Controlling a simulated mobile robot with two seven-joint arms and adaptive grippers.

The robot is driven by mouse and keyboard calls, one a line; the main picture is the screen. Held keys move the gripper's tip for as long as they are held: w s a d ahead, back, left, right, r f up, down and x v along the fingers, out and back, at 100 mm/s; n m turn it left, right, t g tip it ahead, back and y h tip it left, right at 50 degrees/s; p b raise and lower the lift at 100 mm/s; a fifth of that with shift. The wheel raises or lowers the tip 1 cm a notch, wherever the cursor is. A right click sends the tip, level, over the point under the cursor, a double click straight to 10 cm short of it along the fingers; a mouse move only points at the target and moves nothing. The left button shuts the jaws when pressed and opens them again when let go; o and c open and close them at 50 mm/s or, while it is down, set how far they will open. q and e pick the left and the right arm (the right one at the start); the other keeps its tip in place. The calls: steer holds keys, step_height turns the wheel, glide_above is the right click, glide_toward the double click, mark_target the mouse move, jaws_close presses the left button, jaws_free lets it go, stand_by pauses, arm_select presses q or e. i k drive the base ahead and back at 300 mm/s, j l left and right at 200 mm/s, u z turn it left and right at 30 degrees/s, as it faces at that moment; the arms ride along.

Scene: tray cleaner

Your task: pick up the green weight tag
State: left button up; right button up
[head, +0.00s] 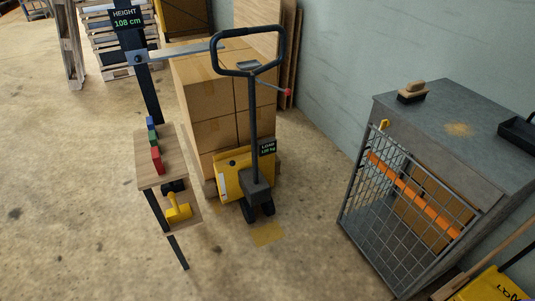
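The green weight tag looks to be the small green block (152,134) on a narrow wooden shelf (148,177) at the left. It stands in a row between a blue block (150,122) behind it and a red block (156,160) in front. The red block partly hides its lower part. Neither of my grippers shows in the head view, and nothing touches the green block.
A pallet jack (231,182) with stacked boxes (200,100) stands just right of the shelf. A dark post with a height display (127,19) rises behind it. A grey cage cabinet (450,135) stands at the right. The floor at the front left is clear.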

mark_target(153, 138)
steer(key=j+z, duration=0.1)
steer(key=j, duration=0.4)
steer(key=k+j+z, duration=0.1)
steer(key=j, duration=0.35)
steer(key=j+z, duration=0.1)
steer(key=j, duration=0.4)
steer(key=k+j+z, duration=0.1)
steer(key=j, duration=0.4)
steer(key=k+j+z, duration=0.1)
steer(key=j, duration=0.35)
steer(key=k+j+z, duration=0.15)
steer(key=j, duration=0.3)
steer(key=k+j+z, duration=0.1)
steer(key=j, duration=0.35)
steer(key=k+j+z, duration=0.1)
steer(key=j, duration=0.35)
steer(key=k, duration=0.1)
